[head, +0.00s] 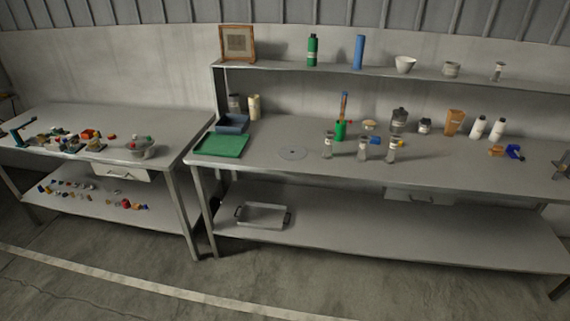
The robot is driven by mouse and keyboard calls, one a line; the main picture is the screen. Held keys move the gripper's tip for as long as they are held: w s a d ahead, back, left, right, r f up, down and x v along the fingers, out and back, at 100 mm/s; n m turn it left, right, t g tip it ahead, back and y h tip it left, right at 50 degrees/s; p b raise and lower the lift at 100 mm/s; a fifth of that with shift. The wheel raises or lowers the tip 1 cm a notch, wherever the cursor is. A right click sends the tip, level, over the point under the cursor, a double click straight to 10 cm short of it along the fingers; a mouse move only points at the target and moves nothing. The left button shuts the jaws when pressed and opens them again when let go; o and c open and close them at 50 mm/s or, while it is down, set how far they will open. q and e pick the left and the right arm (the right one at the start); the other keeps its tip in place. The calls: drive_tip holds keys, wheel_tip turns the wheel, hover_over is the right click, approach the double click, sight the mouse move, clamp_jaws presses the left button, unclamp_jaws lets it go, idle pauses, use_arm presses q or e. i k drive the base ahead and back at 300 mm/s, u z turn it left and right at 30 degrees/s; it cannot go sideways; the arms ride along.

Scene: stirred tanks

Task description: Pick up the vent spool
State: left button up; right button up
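I cannot tell which item is the vent spool, as the parts are too small to make out. Many small coloured parts lie on the left table (118,121), around a grey rounded vessel (143,148) and a red-orange part (90,134). More small parts lie in rows on that table's lower shelf (100,215). On the right bench, an orange part (496,150) and a blue part (515,152) sit near the right end. Neither of my grippers is in view.
The right bench (262,160) holds a green tray (221,144), a grey disc (292,153) and several bottles. Its upper shelf holds a green bottle (312,50) and a blue cylinder (359,52). A metal tray (262,216) is below. The floor in front is clear.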

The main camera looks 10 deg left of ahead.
sight(330, 134)
drive_tip(key=u, duration=0.3)
drive_tip(key=i, duration=1.6)
drive_tip(key=u, duration=0.2)
